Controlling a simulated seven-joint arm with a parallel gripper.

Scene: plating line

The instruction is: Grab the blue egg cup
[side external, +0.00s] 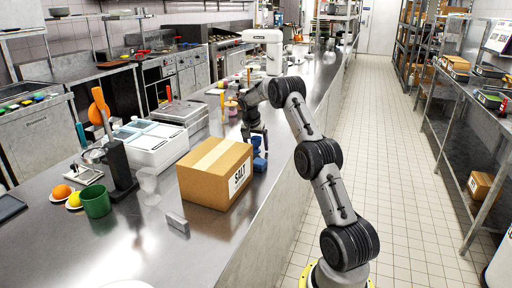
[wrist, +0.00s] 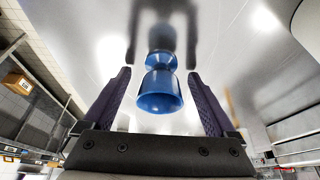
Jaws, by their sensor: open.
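The blue egg cup (wrist: 160,98) shows in the wrist view between my two fingers, its round bowl toward the camera and a narrower waist beyond. In the side view the egg cup (side external: 260,163) is on the steel counter just right of the cardboard box, partly hidden by my gripper and the box. My gripper (wrist: 159,73) is open, with one finger on each side of the cup and a visible gap to both. In the side view my gripper (side external: 257,141) points down at the cup.
A cardboard box (side external: 205,172) marked SALT stands close beside the cup. A pink item (side external: 231,108) stands behind my gripper. The counter's front right stretch (side external: 235,225) is clear.

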